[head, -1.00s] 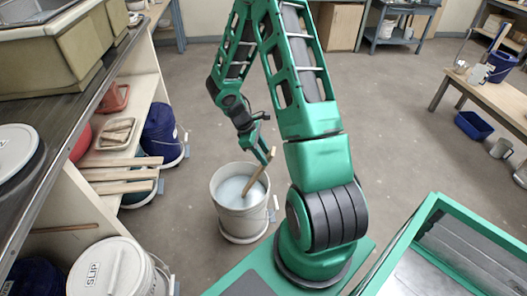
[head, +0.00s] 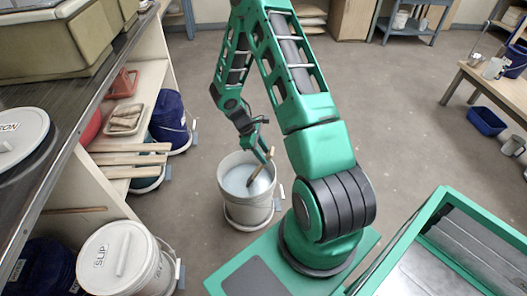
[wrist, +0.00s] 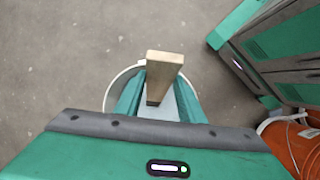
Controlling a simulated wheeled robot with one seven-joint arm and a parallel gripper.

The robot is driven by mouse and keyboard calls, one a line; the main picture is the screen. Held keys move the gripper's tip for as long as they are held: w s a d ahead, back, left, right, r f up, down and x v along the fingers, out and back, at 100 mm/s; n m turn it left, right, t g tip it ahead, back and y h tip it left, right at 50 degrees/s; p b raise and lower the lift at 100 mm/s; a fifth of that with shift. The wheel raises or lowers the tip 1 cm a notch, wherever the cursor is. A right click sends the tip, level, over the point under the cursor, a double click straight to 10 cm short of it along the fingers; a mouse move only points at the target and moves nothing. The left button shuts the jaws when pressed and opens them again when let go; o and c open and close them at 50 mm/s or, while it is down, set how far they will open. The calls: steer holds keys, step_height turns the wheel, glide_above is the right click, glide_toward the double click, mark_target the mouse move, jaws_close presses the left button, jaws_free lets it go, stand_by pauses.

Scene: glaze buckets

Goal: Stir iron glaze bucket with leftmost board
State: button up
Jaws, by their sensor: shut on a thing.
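An open white bucket (head: 232,204) of pale blue-grey glaze stands on the floor left of my arm's base. A lid (head: 20,138) on the counter reads "RON", its first letter cut off. My gripper (head: 266,156) is shut on a wooden board (head: 259,170) over the bucket's right side. The board slants down to the left, its lower end in the glaze. In the wrist view, the board (wrist: 164,66) stands between the green fingers, and the bucket's rim (wrist: 112,92) shows behind them.
A lidded bucket marked SLIP (head: 118,256) stands at lower left. A blue bucket (head: 168,122) stands beside the shelf. An orange bucket (wrist: 294,142) shows at right in the wrist view. A blue bin (head: 487,121) lies at right. The floor beyond the bucket is clear.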

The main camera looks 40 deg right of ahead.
steer(key=shift+w+a+f, duration=0.1)
steer(key=shift+w+f, duration=0.15)
steer(key=shift+f, duration=0.4)
steer(key=shift+w+a+f, duration=0.15)
steer(key=shift+w+f, duration=0.05)
steer(key=shift+f, duration=0.4)
steer(key=shift+w+a+f, duration=0.1)
steer(key=shift+w+f, duration=0.15)
steer(key=shift+f, duration=0.4)
